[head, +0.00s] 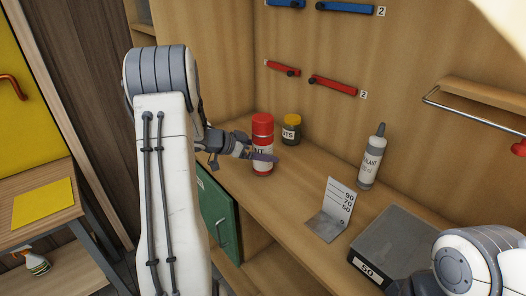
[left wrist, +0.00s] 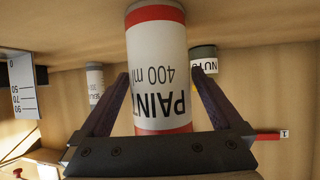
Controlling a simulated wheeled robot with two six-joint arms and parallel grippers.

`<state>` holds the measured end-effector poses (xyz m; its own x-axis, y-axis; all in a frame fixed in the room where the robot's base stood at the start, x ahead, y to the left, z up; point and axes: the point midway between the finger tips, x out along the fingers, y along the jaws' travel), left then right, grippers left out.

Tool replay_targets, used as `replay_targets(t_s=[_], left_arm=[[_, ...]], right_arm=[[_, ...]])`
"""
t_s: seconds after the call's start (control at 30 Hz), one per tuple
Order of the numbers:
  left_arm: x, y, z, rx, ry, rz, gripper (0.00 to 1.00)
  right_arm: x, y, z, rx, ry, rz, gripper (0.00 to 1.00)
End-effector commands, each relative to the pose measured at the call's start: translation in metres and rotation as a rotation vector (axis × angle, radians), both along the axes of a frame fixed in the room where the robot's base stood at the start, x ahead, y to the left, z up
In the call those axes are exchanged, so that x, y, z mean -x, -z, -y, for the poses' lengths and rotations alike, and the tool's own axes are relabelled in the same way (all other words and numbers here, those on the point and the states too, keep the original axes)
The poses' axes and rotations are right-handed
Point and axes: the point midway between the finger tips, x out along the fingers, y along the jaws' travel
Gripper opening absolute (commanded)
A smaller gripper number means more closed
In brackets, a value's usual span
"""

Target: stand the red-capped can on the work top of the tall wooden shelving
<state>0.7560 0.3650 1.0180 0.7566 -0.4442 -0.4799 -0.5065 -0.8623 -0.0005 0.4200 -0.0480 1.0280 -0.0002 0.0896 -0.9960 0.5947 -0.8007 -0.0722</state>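The can (head: 263,150), white with a red cap and marked PAINT in the left wrist view (left wrist: 158,62), is upright over the work top (head: 307,188) of the wooden shelving. Its base looks at or very near the surface; I cannot tell if it bears on it. My left gripper (head: 262,155) reaches it from the left, one finger crossing its front. The cap is hidden there. My right gripper (head: 398,288) is barely visible at the bottom edge.
A yellow-capped NUTS jar (head: 291,130) stands just behind the can. A grey SEALANT bottle (head: 371,160), a bent numbered plate (head: 328,222) and a grey box (head: 400,240) stand to the right. Bare work top lies between can and bottle.

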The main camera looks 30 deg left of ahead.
Motion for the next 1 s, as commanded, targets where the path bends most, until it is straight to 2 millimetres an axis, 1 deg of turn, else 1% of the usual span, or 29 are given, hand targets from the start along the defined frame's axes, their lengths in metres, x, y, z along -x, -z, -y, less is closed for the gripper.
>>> replay_targets(t_s=[0.07, 0.17, 0.4, 0.6, 0.8, 1.0], left_arm=[[0.002, -0.004, -0.002, -0.001, -0.001, 0.002, 1.00], [0.011, -0.010, -0.009, -0.002, -0.004, 0.002, 1.00], [0.050, -0.035, -0.031, -0.003, -0.006, 0.003, 1.00], [0.078, -0.051, -0.047, -0.002, -0.004, 0.002, 1.00], [0.090, -0.059, -0.053, 0.000, -0.001, 0.000, 1.00], [0.091, -0.060, -0.053, 0.000, 0.000, 0.000, 1.00]], right_arm=[[0.000, 0.000, 0.000, 0.000, 0.000, 0.000, 0.00], [0.000, 0.000, 0.000, 0.000, 0.000, 0.000, 0.00], [0.000, 0.001, 0.000, 0.000, 0.000, 0.000, 0.00], [0.000, 0.001, 0.000, 0.000, 0.000, 0.000, 0.00], [0.000, 0.002, 0.000, 0.000, 0.000, 0.000, 0.00], [0.000, 0.001, 0.000, 0.000, 0.000, 0.000, 0.00]])
